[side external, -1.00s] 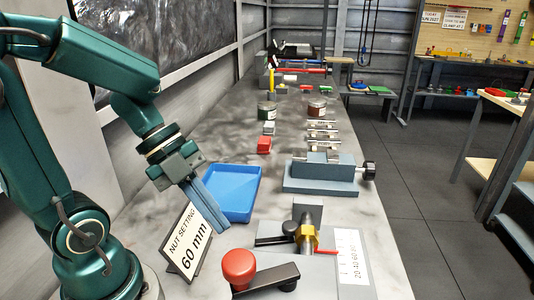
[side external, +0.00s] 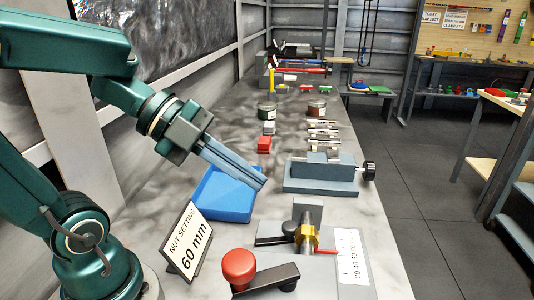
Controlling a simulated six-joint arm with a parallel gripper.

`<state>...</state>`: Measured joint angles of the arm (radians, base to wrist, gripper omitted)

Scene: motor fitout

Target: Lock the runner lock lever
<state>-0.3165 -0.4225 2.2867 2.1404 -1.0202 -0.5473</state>
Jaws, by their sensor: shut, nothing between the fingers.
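The work fixture stands on a grey plate (side external: 322,284) at the front of the bench. It carries a dark lever with a red ball knob (side external: 239,266), a smaller black lever (side external: 276,239) behind it, and a brass nut (side external: 307,240) on a grey shaft with a thin red pointer (side external: 325,252). I cannot tell for sure which lever is the runner lock lever. My gripper (side external: 262,184) is shut and empty, tilted down to the right. Its fingertips are in the air over the right side of the blue tray, apart from both levers.
A blue tray (side external: 222,212) lies under my fingers. A sign reading "NUT SETTING 60 mm" (side external: 187,242) stands left of the fixture. A grey vise-like block with a black knob (side external: 322,174) is behind the fixture. A white scale card (side external: 352,255) lies at right.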

